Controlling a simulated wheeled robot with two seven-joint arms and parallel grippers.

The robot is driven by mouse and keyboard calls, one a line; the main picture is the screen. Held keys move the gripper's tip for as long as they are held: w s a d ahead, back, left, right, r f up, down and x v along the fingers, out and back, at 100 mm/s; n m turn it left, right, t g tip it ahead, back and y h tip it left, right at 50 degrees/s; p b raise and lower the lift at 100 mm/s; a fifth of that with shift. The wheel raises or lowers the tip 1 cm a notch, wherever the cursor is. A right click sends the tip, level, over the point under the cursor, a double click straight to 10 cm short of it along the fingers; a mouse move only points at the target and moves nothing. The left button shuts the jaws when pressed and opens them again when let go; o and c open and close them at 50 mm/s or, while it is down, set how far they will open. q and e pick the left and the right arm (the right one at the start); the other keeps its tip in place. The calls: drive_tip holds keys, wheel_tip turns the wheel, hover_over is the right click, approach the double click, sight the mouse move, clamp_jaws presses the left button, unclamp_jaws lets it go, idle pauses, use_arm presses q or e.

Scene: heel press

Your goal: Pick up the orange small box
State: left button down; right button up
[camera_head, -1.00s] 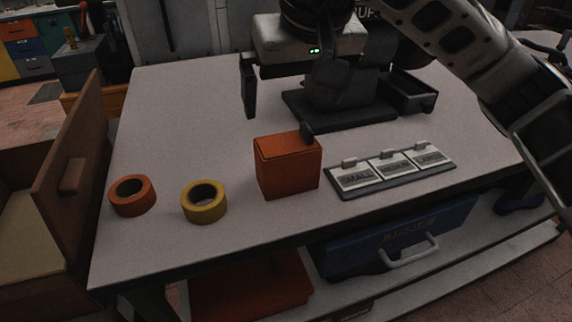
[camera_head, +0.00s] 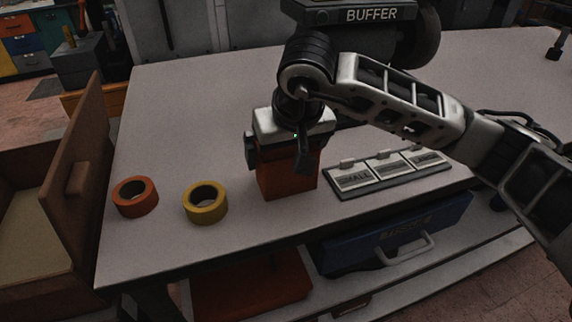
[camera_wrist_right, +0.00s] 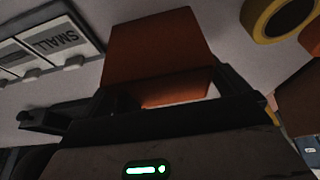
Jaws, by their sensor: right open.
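The orange small box (camera_head: 287,182) stands upright on the grey table, between the yellow tape roll and the label tray. My right gripper (camera_head: 278,160) is directly over it, pointing down, with one finger at the box's left side and the other at its front right. The jaws are open and straddle the upper part of the box; the gripper hides the box's top. In the right wrist view the box (camera_wrist_right: 155,50) shows beyond and between the open fingers (camera_wrist_right: 190,98). I cannot tell whether either finger touches it. My left gripper is not in view.
A yellow tape roll (camera_head: 205,203) and an orange tape roll (camera_head: 135,197) lie left of the box. A tray of label plates (camera_head: 390,172) lies close on the right. The machine marked BUFFER (camera_head: 370,15) stands behind. The table's left part (camera_head: 185,110) is clear.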

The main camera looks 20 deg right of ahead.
drive_tip(key=shift+c, duration=0.3)
drive_tip(key=c, duration=0.6)
drive_tip(key=shift+c, duration=0.2)
drive_tip(key=shift+r, duration=0.15)
